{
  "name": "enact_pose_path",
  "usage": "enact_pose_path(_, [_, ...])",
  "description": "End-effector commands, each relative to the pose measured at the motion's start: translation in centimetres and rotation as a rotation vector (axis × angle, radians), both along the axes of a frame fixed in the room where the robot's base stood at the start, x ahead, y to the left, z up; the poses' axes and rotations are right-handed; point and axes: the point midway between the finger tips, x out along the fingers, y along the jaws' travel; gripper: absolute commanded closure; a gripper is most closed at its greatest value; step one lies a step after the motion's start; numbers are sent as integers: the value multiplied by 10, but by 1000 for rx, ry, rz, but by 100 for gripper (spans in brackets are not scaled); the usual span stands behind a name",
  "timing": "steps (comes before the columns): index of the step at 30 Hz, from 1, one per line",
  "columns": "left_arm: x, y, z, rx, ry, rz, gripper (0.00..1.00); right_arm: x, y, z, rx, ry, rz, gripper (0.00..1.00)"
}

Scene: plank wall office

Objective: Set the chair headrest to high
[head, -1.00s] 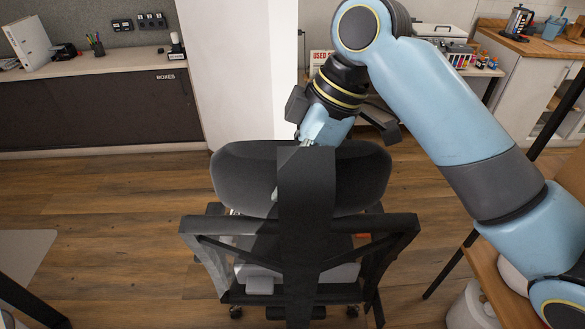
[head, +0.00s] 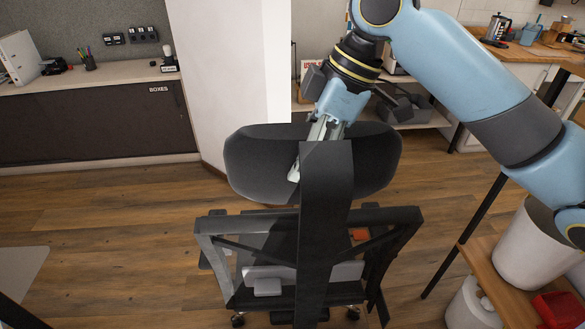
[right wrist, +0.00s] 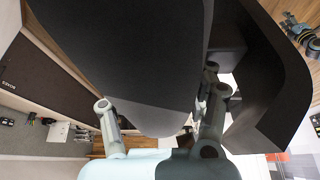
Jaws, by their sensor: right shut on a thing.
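The office chair's dark headrest (head: 255,165) is a wide rounded pad behind the chair's upright post (head: 325,225). Its top edge stands above the top of the post. A gap with floor showing separates it from the backrest frame (head: 215,232). My right gripper (head: 308,158) reaches down from above and is shut on the headrest near its middle. The post hides part of the fingers. In the right wrist view the headrest (right wrist: 130,50) fills the space between the two fingers (right wrist: 160,105). My left gripper is not in view.
A wooden shelf with white bins (head: 540,250) and a red object (head: 560,310) stands close at the right. A white column (head: 228,80) and a long dark-fronted counter (head: 90,125) are behind. Open wooden floor lies left of the chair.

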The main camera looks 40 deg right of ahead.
Motion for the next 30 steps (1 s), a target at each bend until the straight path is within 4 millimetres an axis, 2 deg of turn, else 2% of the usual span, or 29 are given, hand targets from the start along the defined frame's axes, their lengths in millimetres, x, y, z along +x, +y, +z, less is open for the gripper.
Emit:
enact_pose_path(1, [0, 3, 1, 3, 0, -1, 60, 1, 0, 6, 2, -10, 9, 100])
enact_pose_path(5, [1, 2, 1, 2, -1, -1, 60, 1, 1, 8, 4, -12, 11, 100])
enact_pose_path(9, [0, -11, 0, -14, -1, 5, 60, 2, 1, 9, 6, -15, 11, 100])
enact_pose_path(10, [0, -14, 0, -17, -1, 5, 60, 2, 2, 9, 6, -15, 11, 42])
enact_pose_path(15, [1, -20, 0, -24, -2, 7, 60, 1, 1, 7, 5, -11, 9, 21])
enact_pose_path(25, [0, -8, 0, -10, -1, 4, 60, 0, -1, 8, 2, -6, 8, 21])
enact_pose_path(30, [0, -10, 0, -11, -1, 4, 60, -5, -10, 30, -4, -8, 9, 21])
